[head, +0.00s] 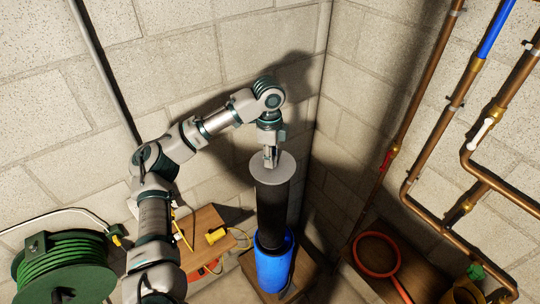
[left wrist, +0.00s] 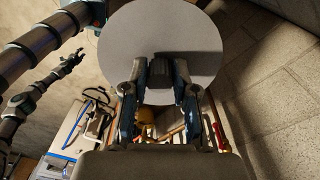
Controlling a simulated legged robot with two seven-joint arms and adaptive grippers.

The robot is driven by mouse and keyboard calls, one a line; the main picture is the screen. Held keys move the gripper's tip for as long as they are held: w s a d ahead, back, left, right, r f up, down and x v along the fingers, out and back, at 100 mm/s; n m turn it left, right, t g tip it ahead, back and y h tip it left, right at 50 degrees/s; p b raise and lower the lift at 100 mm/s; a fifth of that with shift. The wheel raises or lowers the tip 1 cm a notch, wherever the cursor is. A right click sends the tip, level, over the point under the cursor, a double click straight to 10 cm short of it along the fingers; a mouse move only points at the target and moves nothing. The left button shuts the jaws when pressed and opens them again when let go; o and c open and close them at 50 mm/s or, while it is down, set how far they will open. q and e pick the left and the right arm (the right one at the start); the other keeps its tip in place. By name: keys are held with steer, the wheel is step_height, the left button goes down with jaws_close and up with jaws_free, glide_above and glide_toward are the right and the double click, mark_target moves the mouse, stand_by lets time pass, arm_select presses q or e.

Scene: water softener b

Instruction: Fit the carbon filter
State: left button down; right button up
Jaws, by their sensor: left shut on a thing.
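The carbon filter (head: 272,208) is a tall black cylinder with a flat light-grey end cap. It stands upright over the blue housing (head: 273,268), its lower end at the housing's open top. I cannot tell how far it reaches inside. My left gripper (head: 270,158) points down and is shut on the filter at the middle of the cap. In the left wrist view the cap (left wrist: 195,30) shows as a wide grey disc behind the fingers (left wrist: 161,68). A dark arm with a small gripper (left wrist: 72,62) shows at the left there, probably my right; its jaws are unclear.
A green hose reel (head: 65,268) stands at lower left. Copper pipes (head: 430,95) run along the right wall, with an orange ring-shaped tool (head: 377,252) below. Block walls meet close behind the filter.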

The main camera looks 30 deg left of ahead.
arm_select(q)
steer(key=shift+d, duration=0.3)
steer(key=shift+d+f, duration=0.15)
steer(key=shift+f, duration=0.2)
arm_select(e)
steer(key=shift+d+f, duration=0.2)
steer(key=shift+d, duration=0.05)
arm_select(q)
steer(key=shift+f, duration=0.25)
steer(key=shift+a+f, duration=0.4)
steer(key=shift+a, duration=0.05)
arm_select(e)
steer(key=shift+a, duration=0.1)
arm_select(q)
steer(key=shift+d+f+b, duration=0.35)
steer(key=shift+f, duration=0.2)
arm_select(e)
steer(key=shift+d+f, duration=0.2)
arm_select(q)
steer(key=shift+f, duration=0.1)
steer(key=shift+a+f, duration=0.2)
steer(key=shift+f, duration=0.5)
arm_select(e)
steer(key=shift+a+f, duration=0.1)
steer(key=shift+a, duration=0.25)
arm_select(q)
steer(key=shift+d+f, duration=0.1)
steer(key=shift+f, duration=0.3)
arm_select(e)
steer(key=shift+d+f, duration=0.1)
